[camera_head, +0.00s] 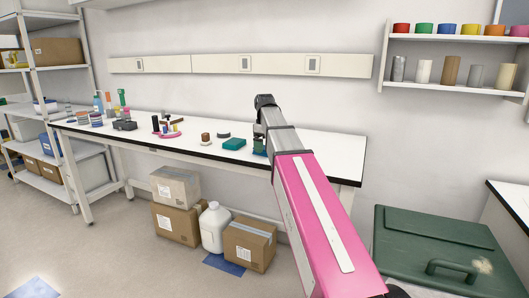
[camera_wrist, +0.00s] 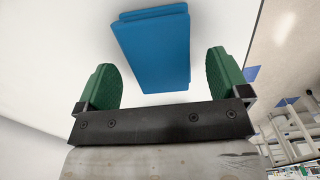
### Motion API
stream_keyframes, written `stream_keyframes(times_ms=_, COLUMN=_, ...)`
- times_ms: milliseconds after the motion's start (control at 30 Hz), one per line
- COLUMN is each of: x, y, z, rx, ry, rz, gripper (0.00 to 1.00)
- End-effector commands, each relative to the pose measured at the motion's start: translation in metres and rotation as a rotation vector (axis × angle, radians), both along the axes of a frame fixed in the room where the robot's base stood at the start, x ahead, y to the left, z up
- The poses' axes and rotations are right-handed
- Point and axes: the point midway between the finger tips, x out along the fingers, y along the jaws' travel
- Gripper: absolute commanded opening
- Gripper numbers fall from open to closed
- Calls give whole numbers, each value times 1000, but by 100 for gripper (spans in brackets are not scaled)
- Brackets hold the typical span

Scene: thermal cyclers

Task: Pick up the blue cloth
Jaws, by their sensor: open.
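The blue cloth (camera_wrist: 155,45) shows in the wrist view as a flat, folded blue rectangle on the white table top. It lies ahead of and between the fingers of my gripper (camera_wrist: 160,68). The two green fingers are wide apart, one on each side of the cloth, and nothing is held. The gap in height between fingers and cloth is hard to judge. In the head view my gripper (camera_head: 260,145) points down at the table's right part, and my arm hides most of the area beneath it.
More bottles and tools are farther left. Table space to the right is clear. Boxes (camera_head: 178,222) and a white jug (camera_head: 214,230) stand below.

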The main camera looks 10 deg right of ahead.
Motion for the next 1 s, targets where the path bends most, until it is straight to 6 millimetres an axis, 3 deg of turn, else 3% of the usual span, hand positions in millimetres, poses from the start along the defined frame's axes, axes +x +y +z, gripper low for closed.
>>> stream_keyframes(times_ms=133, x=-1, y=0, z=-18, rx=0, ry=1, rz=0, gripper=94)
stream_keyframes(times_ms=367, x=0, y=0, z=-19, rx=0, ry=0, rz=0, gripper=94)
stream_keyframes(times_ms=433, x=0, y=0, z=-19, rx=0, ry=0, rz=0, gripper=77)
stream_keyframes(times_ms=533, x=0, y=0, z=-19, rx=0, ry=0, rz=0, gripper=45)
stream_keyframes(times_ms=567, x=0, y=0, z=-19, rx=0, ry=0, rz=0, gripper=40)
stream_keyframes(times_ms=1000, x=0, y=0, z=-14, rx=0, ry=-1, rz=0, gripper=40)
